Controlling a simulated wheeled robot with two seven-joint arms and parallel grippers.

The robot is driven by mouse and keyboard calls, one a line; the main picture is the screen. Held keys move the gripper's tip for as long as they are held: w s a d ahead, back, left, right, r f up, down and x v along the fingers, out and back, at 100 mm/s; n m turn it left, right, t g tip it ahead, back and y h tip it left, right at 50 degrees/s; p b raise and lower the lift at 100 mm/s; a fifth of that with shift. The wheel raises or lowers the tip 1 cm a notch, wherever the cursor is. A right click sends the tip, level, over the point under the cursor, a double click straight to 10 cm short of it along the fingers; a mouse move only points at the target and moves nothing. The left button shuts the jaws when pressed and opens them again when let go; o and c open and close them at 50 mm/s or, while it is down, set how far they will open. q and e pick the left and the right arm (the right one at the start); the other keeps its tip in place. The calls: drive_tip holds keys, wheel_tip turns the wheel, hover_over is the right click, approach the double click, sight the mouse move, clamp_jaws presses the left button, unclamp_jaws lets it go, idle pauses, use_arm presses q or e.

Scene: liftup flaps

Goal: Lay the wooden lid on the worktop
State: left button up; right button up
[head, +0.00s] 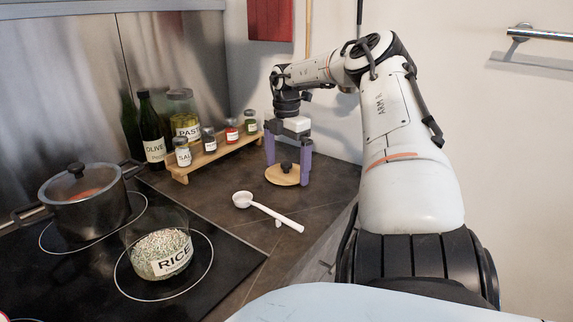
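The round wooden lid (275,178) with a dark knob (287,167) appears to lie flat on the dark worktop (226,183), near its right end. My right gripper (287,168) has purple fingers pointing down, set wide apart on either side of the knob. I see a gap between the knob and each finger, so the gripper is open. The right finger hides part of the lid's right edge. My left gripper is out of view. An open glass bowl labelled RICE (160,245) stands on the hob with no lid on it.
A white scoop (268,212) lies in front of the lid. A wooden rack (215,155) with several small jars stands behind it to the left. A lidded pot (85,205) sits on the hob (200,295). An olive bottle (151,135) and pasta jar (184,112) stand by the wall.

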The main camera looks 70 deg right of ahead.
sight(286, 163)
wheel_tip(286, 163, up, 12)
drive_tip(key=p, duration=0.1)
drive_tip(key=shift+r, duration=0.2)
idle(0.7)
